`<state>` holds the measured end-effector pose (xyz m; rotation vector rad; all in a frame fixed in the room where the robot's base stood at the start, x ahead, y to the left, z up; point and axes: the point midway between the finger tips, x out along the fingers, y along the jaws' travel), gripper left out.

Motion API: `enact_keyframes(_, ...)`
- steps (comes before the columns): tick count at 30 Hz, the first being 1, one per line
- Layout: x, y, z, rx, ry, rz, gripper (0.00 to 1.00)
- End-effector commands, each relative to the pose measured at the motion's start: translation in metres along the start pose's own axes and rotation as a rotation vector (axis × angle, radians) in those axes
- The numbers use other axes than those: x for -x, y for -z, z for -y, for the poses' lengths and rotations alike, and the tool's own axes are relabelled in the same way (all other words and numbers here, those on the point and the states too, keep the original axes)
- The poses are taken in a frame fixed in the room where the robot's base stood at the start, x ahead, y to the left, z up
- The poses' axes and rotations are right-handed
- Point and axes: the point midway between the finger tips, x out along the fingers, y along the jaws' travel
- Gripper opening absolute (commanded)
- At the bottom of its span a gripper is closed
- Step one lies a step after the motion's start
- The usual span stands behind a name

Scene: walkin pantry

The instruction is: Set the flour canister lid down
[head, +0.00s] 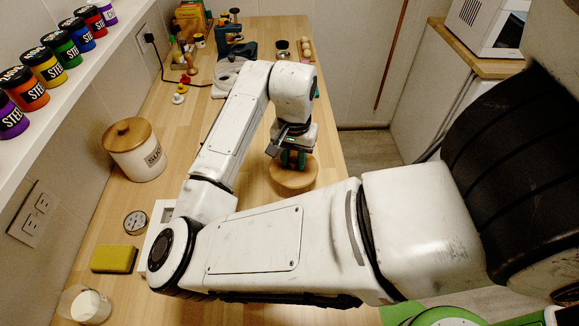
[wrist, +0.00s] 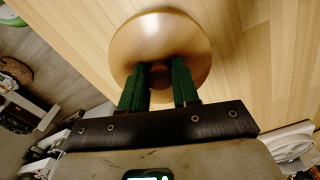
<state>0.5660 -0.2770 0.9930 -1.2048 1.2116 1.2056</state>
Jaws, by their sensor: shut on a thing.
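The flour canister lid is a round wooden disc (head: 294,182) over the right side of the wooden counter in the head view. In the wrist view the lid (wrist: 160,30) fills the top middle. My gripper (head: 293,162) is above the lid, with its green fingers pointing down. In the wrist view my gripper (wrist: 159,77) is shut on the lid's knob, which is mostly hidden between the fingers. I cannot tell whether the lid touches the counter. No flour canister is identifiable in either view.
A white canister (head: 142,163) with its own wooden lid stands at the left. A yellow sponge (head: 114,259), a round dial (head: 135,222) and a glass jar (head: 90,306) are nearer. Small items crowd the far end. Bare counter (head: 165,200) shows left of my arm.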

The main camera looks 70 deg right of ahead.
Motion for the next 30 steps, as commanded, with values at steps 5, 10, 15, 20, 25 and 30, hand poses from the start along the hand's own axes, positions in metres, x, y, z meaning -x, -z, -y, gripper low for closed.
enact_keyframes(5,-0.012,0.0,0.011,0.002,0.0,0.002,0.0)
enact_keyframes(10,-0.036,0.0,0.01,0.002,-0.001,0.001,0.0)
enact_keyframes(15,-0.043,0.001,0.011,0.0,0.001,0.0,0.0)
enact_keyframes(20,-0.043,0.001,0.01,0.0,0.001,0.0,0.0)
enact_keyframes(25,-0.046,0.001,0.01,0.0,0.0,0.0,0.31)
enact_keyframes(30,-0.046,0.001,0.01,0.0,0.001,0.0,0.48)
